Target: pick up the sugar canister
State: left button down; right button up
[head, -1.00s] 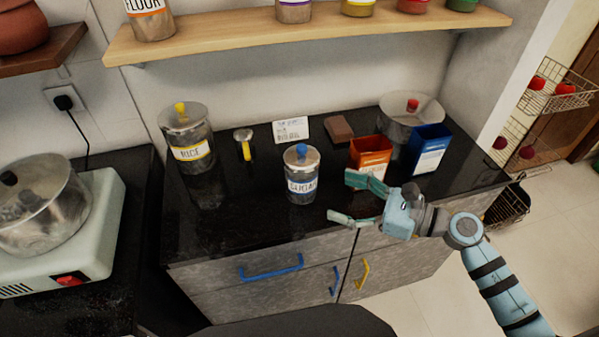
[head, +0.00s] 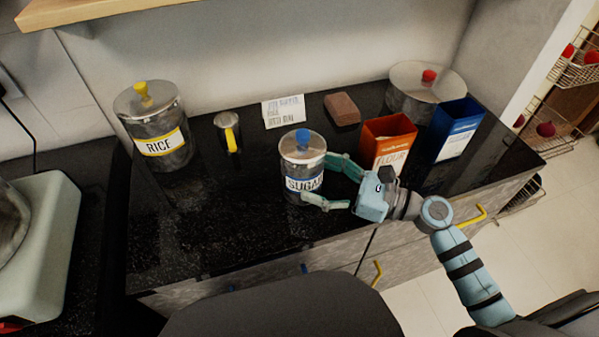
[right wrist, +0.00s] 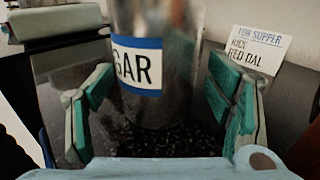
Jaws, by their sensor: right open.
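The sugar canister (head: 301,160) is a steel jar with a blue knob and a blue-edged SUGAR label. It stands upright on the black counter. My right gripper (head: 325,182) is open at the canister's right side, with its two fingers reaching toward it. In the right wrist view the canister (right wrist: 158,95) stands ahead between the open fingers (right wrist: 170,100), with a gap on the right side. The canister's top is cut off in that view. My left gripper is not in view.
An orange FLOUR box (head: 387,143) and a blue box (head: 455,132) stand right of the canister. A rice canister (head: 157,128), a yellow-handled cup (head: 228,130), a card (head: 284,112), a brown block (head: 342,108) and a red-knobbed pot (head: 424,90) stand around. The counter's front left (head: 210,220) is clear.

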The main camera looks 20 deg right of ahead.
aim_at(286, 167)
jog(key=p+x, duration=0.1)
jog(key=x, duration=0.6)
jog(key=shift+w+a+r, duration=0.1)
jog(key=shift+a, duration=0.25)
jog(key=c, duration=1.6)
jog(key=shift+o, duration=0.2)
jog(key=shift+r, duration=0.1)
